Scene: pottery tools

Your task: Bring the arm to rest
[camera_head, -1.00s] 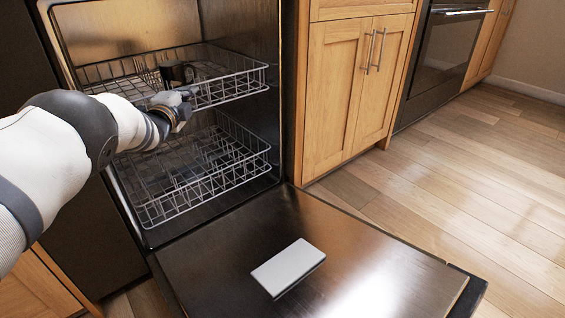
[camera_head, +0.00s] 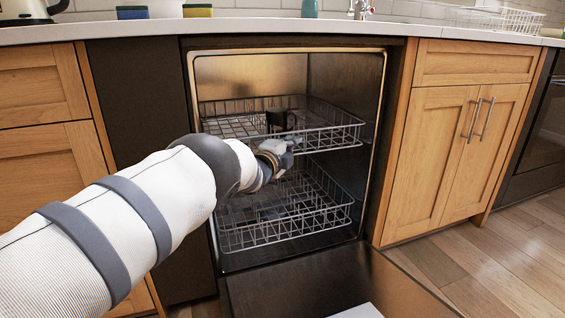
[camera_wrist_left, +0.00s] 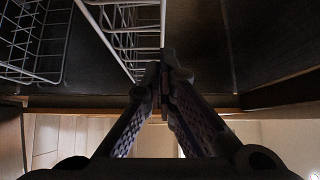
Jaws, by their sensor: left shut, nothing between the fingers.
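My left arm reaches in from the left in the head view. My left gripper (camera_head: 282,155) is in front of the open dishwasher, by the front edge of the upper rack and below a dark mug (camera_head: 279,120) that stands in that rack. In the left wrist view the two fingers (camera_wrist_left: 163,75) meet at their tips with nothing between them, close to the white rack wires (camera_wrist_left: 125,40). Whether the gripper touches the rack I cannot tell. My right gripper is not in view.
The upper rack (camera_head: 335,134) and lower rack (camera_head: 290,236) sit in the dishwasher. Its lowered door (camera_head: 300,290) bears a pale flat object (camera_head: 357,311). Wooden cabinets (camera_head: 440,165) flank it. Sponges (camera_head: 197,11) and a teal bottle (camera_head: 310,9) stand on the counter (camera_head: 240,26) above.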

